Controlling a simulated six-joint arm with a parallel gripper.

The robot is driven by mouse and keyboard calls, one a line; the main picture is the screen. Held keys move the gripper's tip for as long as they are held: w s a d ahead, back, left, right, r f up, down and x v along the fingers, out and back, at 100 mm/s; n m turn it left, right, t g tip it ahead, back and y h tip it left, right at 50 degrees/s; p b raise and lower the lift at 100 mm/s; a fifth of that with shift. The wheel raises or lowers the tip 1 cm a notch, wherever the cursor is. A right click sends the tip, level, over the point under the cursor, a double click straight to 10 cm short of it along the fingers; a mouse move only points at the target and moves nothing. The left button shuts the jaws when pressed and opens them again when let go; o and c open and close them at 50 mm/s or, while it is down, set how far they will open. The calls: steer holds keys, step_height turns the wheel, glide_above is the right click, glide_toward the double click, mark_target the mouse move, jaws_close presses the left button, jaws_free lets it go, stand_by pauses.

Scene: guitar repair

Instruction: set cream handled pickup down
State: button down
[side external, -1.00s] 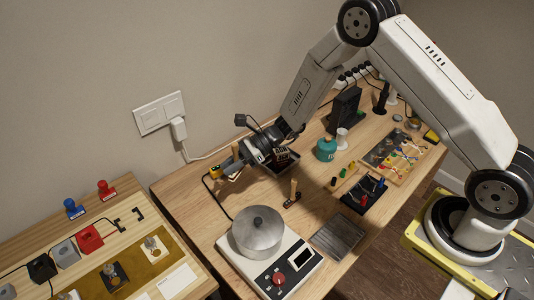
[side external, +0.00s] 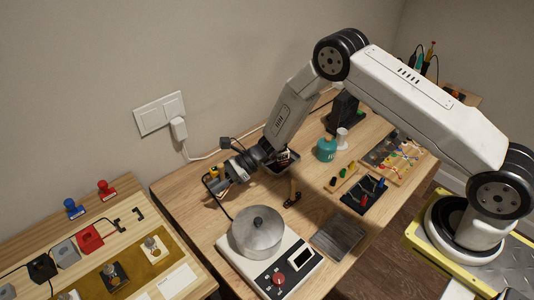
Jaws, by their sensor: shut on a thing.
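My gripper (side external: 213,187) is low over the left end of the wooden workbench (side external: 185,215), behind and to the left of the metal pot. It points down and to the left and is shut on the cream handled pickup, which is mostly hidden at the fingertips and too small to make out. I cannot tell whether the pickup touches the bench.
A lidded metal pot (side external: 258,232) stands on a white hotplate (side external: 292,257) just in front of my gripper. A second bench (side external: 100,225) lies at left.

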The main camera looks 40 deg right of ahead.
mark_target(227, 190)
steer(key=shift+f, duration=2.15)
steer(key=shift+f, duration=1.75)
steer(key=shift+f, duration=0.15)
steer(key=c, duration=0.6)
jaws_free()
steer(key=shift+c, duration=0.2)
steer(key=shift+d+r, duration=0.25)
steer(key=v, duration=1.1)
steer(key=shift+s+d, duration=0.1)
steer(key=shift+d, duration=0.2)
